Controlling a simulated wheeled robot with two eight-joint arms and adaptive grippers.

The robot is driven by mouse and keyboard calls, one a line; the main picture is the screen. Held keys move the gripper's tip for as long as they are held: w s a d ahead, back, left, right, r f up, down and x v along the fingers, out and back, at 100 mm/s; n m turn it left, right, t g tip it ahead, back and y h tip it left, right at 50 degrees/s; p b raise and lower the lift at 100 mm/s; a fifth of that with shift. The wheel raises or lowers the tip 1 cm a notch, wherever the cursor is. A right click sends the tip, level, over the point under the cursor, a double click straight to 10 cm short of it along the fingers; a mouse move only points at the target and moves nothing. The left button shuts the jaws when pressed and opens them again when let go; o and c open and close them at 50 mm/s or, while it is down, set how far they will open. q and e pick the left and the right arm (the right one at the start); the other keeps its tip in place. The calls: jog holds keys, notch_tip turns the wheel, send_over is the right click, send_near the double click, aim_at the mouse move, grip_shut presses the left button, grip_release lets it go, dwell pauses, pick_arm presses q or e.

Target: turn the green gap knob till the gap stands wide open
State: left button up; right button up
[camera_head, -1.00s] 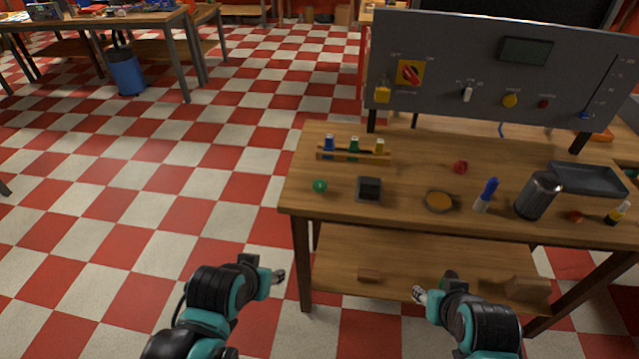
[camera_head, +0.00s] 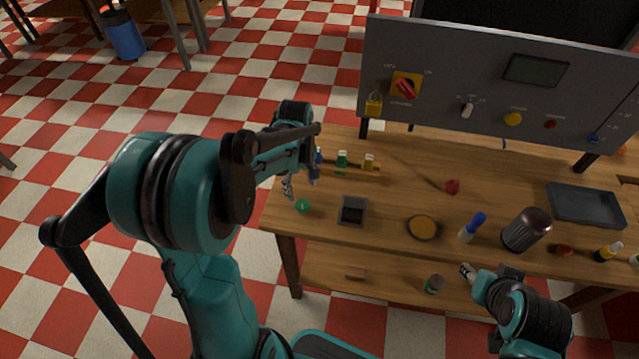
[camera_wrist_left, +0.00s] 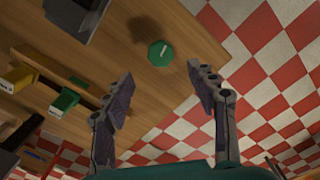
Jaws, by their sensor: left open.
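The green knob (camera_head: 302,206) sits at the table's front left edge in the head view. In the left wrist view the knob (camera_wrist_left: 160,53) is round and green with a pale line across its top. My left gripper (camera_head: 299,182) hovers over the table's left edge, close to the knob. In the left wrist view my left gripper (camera_wrist_left: 160,82) is open and empty, its fingers on either side of the knob's line and apart from it. My right gripper (camera_head: 467,270) is by the table's front edge, too small to read. I cannot tell which part shows the gap.
A grey box with a dark top (camera_head: 353,210) stands right of the knob. A rack with coloured vials (camera_head: 342,160) is behind, partly hidden by my left arm. An upright grey panel (camera_head: 440,75) spans the back. A round amber dish (camera_head: 421,228) and a dark canister (camera_head: 526,230) stand farther right.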

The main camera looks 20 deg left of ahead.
aim_at(302, 204)
pick_arm(q)
notch_tip(302, 204, down, 8)
jog(key=b, duration=0.2)
jog(key=shift+r+b, duration=0.1)
jog(key=shift+b, duration=0.25)
jog(key=shift+c, duration=0.3)
jog(key=c, duration=1.1)
